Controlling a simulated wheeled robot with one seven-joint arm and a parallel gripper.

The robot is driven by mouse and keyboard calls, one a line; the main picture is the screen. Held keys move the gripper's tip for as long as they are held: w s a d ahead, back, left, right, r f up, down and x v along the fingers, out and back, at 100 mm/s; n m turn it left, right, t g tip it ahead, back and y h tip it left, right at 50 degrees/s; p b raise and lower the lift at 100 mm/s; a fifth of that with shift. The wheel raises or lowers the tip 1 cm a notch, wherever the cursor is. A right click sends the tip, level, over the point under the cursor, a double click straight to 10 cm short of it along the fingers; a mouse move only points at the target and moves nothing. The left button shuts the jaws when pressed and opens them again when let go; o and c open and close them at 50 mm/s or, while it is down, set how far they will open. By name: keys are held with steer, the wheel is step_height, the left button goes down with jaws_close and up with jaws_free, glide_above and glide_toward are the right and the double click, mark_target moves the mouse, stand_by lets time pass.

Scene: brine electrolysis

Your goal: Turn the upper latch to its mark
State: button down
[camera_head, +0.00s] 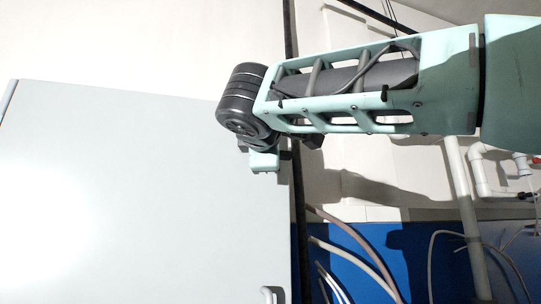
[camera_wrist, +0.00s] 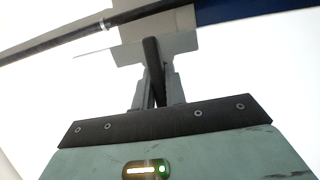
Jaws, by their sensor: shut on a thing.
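The upper latch (camera_wrist: 151,52) shows in the wrist view as a dark narrow bar running up from between my fingers, slightly tilted. My gripper (camera_wrist: 157,88) is shut on it, one finger on each side. In the head view my gripper (camera_head: 286,155) is at the right edge of the pale cabinet door (camera_head: 110,190), and the latch is hidden behind my wrist. I cannot make out the latch's mark in either view.
A small pale handle (camera_head: 268,294) sits lower on the door near its right edge. A dark vertical bar (camera_head: 298,210) runs beside that edge. Several hoses (camera_head: 350,250) hang before a blue panel at right. White pipes (camera_head: 481,170) stand farther right.

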steer(key=c, duration=1.4)
jaws_free()
steer(key=shift+c, duration=0.2)
steer(key=s+a+b, duration=0.2)
steer(key=s+b, duration=0.4)
steer(key=s, duration=1.1)
steer(key=shift+s, duration=0.2)
steer(key=shift+f, duration=0.1)
